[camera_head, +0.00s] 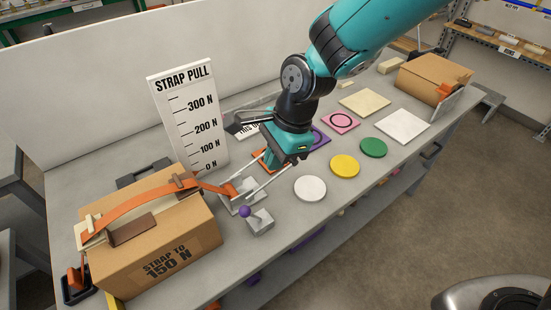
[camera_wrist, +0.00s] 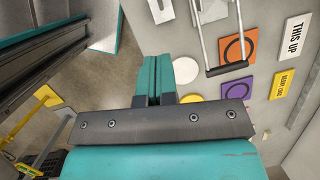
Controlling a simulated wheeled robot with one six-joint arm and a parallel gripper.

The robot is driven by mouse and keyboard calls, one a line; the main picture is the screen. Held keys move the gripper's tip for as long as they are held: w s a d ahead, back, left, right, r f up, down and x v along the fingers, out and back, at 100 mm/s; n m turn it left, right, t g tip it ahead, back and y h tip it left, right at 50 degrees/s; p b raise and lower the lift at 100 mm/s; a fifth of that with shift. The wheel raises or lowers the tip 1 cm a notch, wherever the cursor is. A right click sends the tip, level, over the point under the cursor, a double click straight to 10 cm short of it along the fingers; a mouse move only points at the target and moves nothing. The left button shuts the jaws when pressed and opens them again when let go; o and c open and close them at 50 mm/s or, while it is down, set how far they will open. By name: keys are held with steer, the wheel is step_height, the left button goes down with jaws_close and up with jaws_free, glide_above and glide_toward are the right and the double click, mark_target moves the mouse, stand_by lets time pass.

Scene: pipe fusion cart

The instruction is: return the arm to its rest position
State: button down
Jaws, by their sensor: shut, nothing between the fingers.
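My gripper (camera_head: 289,146) is above the middle of the grey bench. In the wrist view its two teal fingers (camera_wrist: 156,76) lie side by side, shut with nothing between them. My teal arm comes down from the upper right, bent at a dark wrist joint, and is not folded against my body. The gripper stands close to the metal lever (camera_wrist: 227,69) of the strap puller; in the head view it covers part of it, and I cannot tell whether they touch there. In the wrist view the fingers and the lever's bar are apart.
A strapped cardboard box (camera_head: 158,243) and a strap pull scale board (camera_head: 189,117) stand left. A purple-knobbed block (camera_head: 260,222) is in front of the puller. White (camera_head: 310,188), yellow (camera_head: 344,166) and green (camera_head: 373,148) discs lie right. Another box (camera_head: 433,78) stands far right.

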steer(key=shift+r, duration=0.1)
stand_by(0.3)
steer(key=s+d+r+n+b, duration=0.3)
steer(key=s+d+r+n, duration=0.1)
steer(key=s+d+n, duration=0.3)
steer(key=s+d+r+n+y+b, duration=0.1)
steer(key=s+d+r+n+b, duration=0.2)
steer(key=s+n, duration=0.6)
steer(key=d+r+n, duration=0.2)
steer(key=d+n, duration=0.1)
steer(key=shift+s+d+r+n+t, duration=0.2)
steer(key=shift+s+d+n+t, duration=0.1)
steer(key=shift+d, duration=0.1)
steer(key=shift+w, duration=0.1)
